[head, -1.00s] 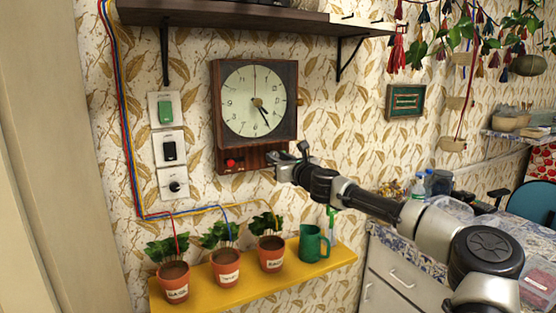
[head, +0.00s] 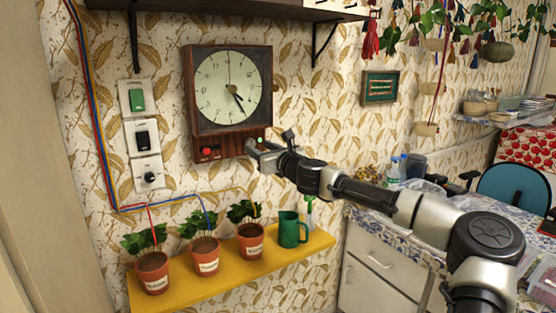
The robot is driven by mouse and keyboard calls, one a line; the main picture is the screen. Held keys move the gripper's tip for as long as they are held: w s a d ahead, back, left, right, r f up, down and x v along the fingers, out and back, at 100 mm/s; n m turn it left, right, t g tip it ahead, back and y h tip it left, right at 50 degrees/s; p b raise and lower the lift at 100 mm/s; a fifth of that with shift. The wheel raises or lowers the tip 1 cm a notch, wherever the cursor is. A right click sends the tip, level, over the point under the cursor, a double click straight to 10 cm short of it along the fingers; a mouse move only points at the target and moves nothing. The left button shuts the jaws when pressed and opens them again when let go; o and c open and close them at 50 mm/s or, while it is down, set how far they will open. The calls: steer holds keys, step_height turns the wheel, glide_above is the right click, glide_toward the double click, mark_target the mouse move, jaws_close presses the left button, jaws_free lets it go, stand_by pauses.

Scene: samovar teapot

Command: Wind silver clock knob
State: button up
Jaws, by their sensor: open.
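The wall clock (head: 229,88) has a dark wooden case and a pale round dial, with its hands showing in the head view. A red button (head: 207,153) sits at the left of its lower panel, and a small green spot (head: 260,140) shows at the right. I cannot make out the silver knob clearly; my gripper covers part of the lower right of the case. My gripper (head: 268,145) is open at the clock's lower right corner, with nothing seen between its fingers. I cannot tell whether it touches the case.
Switches (head: 142,139) are on the wall left of the clock. Below, a yellow shelf (head: 190,296) holds potted plants (head: 205,255) and a green mug (head: 291,230). A dark shelf (head: 220,20) is above the clock. A small green frame (head: 380,88) hangs to the right.

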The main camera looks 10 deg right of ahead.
steer(key=v, duration=1.3)
steer(key=shift+r, duration=0.1)
